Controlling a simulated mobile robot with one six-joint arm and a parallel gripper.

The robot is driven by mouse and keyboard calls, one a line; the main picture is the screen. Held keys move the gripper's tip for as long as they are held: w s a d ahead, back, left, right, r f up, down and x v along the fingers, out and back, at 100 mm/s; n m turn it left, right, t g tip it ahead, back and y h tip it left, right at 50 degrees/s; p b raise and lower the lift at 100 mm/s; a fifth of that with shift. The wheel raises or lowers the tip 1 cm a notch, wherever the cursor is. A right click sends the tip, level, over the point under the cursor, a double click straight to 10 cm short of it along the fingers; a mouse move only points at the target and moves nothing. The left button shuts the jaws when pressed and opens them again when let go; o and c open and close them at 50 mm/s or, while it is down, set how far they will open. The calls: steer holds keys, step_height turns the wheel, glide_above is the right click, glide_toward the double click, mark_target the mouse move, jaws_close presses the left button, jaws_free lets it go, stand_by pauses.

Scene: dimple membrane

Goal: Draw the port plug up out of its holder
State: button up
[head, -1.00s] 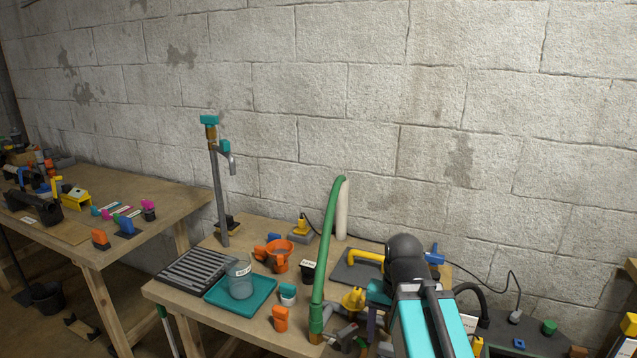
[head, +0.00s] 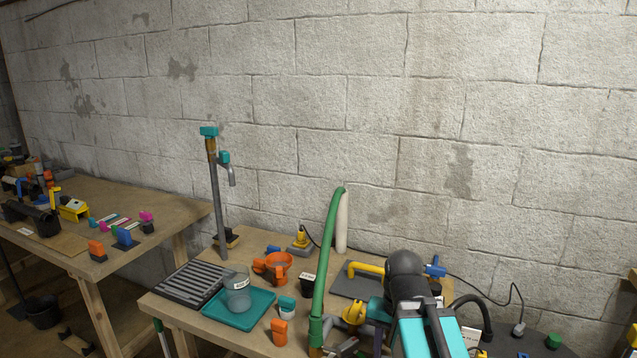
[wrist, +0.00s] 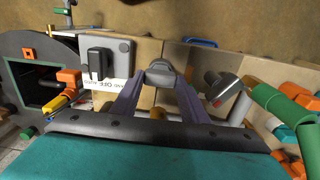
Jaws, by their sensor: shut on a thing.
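In the wrist view my gripper (wrist: 161,80) has two purple fingers that close on a grey, rounded piece, which I take to be the port plug (wrist: 160,68). The plug sits between the fingertips, over pale tan blocks or boards. Its lower part and its holder cannot be made out, so I cannot tell whether it is still seated. In the head view my dark and teal arm covers the front right of the bench and hides the plug; only a bit of a purple finger (head: 377,337) shows.
In the wrist view a black block on a grey plate (wrist: 123,52) stands left of the fingers, and a grey cylinder (wrist: 220,87) and a green hose (wrist: 280,110) stand right. In the head view the green hose (head: 328,255) rises left of my arm, near a teal tray (head: 213,314).

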steer(key=shift+r, duration=0.15)
steer(key=shift+r+p, duration=1.85)
steer(key=shift+p, duration=0.15)
steer(key=shift+r, duration=0.15)
steer(key=shift+r+p, duration=1.85)
steer(key=shift+p, duration=0.15)
